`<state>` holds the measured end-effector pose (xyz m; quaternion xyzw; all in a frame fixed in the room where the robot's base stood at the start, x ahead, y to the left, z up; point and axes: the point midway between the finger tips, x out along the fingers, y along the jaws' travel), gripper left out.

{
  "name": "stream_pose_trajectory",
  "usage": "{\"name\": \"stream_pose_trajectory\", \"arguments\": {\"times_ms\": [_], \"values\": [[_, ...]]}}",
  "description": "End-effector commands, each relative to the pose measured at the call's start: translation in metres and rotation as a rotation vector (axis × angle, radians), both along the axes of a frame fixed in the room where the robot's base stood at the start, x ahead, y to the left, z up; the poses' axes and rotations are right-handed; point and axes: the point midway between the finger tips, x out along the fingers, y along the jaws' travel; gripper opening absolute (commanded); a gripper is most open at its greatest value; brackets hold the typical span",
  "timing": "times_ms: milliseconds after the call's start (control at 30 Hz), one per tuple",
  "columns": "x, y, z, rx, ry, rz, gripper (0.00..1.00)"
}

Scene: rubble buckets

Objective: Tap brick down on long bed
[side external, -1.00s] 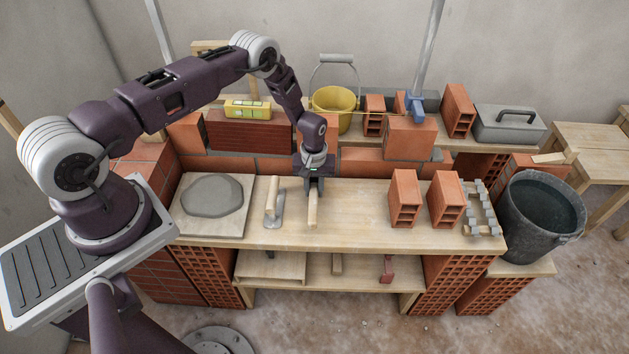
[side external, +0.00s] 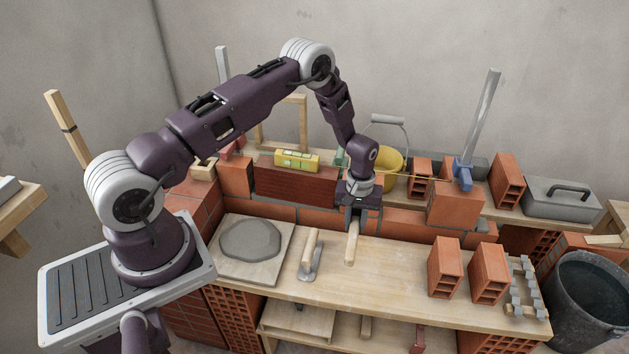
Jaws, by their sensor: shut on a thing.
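My gripper (side external: 356,220) points down over the back part of the bench, just right of the trowel. It is shut on a tool with a pale wooden handle (side external: 351,247); the fingers hide much of its head. I cannot tell whether the tool touches the bench. Behind is a low brick wall (side external: 281,212). On it stand an orange brick (side external: 236,176) at the left, a long dark red brick (side external: 296,187) in the middle, and an orange brick (side external: 455,205) at the right. My wrist hides part of the wall. I cannot make out the mortar bed clearly.
A yellow level (side external: 297,160) lies on the long brick. A trowel (side external: 311,257) and a mortar board (side external: 276,264) are on the bench left. Two hollow bricks (side external: 445,267) stand at the right. A yellow bucket (side external: 391,168) is behind my wrist. The bench middle is clear.

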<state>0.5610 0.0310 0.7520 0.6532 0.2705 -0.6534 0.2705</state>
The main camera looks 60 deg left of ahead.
Motion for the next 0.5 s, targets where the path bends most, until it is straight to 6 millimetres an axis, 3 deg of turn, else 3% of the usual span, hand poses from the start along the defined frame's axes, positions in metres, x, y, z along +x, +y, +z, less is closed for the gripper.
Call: {"name": "stream_pose_trajectory", "arguments": {"times_ms": [333,433,500], "values": [[0.001,0.0,0.003,0.001,-0.002,0.0,0.0],[0.002,0.0,0.028,0.001,-0.006,0.0,0.0],[0.003,0.0,0.061,0.001,-0.01,0.0,0.0]]}}
